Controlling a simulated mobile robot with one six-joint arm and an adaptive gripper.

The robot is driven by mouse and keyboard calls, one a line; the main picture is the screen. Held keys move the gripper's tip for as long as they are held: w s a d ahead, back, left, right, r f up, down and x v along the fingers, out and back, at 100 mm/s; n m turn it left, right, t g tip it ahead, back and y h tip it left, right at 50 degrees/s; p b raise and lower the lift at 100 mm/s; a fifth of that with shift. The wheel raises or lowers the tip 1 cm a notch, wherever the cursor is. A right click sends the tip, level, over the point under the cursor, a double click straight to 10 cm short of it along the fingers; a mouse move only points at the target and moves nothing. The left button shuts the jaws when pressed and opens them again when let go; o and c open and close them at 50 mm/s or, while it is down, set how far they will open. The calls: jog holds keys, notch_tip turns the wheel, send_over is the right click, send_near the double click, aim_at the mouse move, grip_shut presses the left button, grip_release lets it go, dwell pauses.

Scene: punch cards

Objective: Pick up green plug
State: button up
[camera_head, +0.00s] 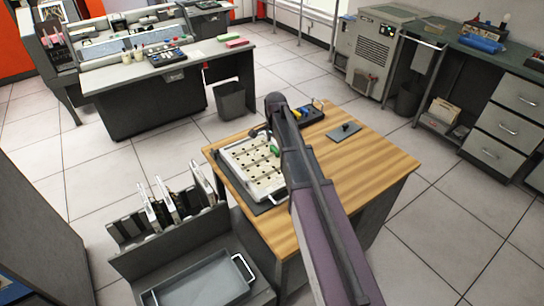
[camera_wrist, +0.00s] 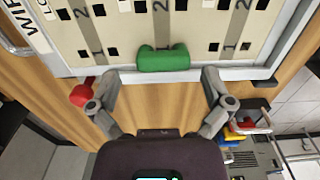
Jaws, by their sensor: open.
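The green plug (camera_wrist: 163,58) lies at the edge of the pale plugboard (camera_wrist: 190,30) in the wrist view, close to its rim. It also shows in the head view (camera_head: 274,149), beside my arm. My gripper (camera_wrist: 159,74) is open, with one finger to each side of the green plug and a gap on both sides. I cannot tell how high the fingertips are above the board. In the head view my arm hides part of the plugboard (camera_head: 246,158) and most of the gripper.
A red plug-like thing (camera_wrist: 80,96) is beside the left finger. A dark tray (camera_head: 313,116) with coloured plugs stands at the wooden table's (camera_head: 370,165) back. A small dark plate (camera_head: 344,131) lies to the right. The table's right part is mostly clear. A rack (camera_head: 165,225) stands at front left.

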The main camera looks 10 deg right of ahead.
jog(key=shift+f+b, duration=0.85)
jog(key=shift+f, duration=0.25)
jog(key=c, duration=0.8)
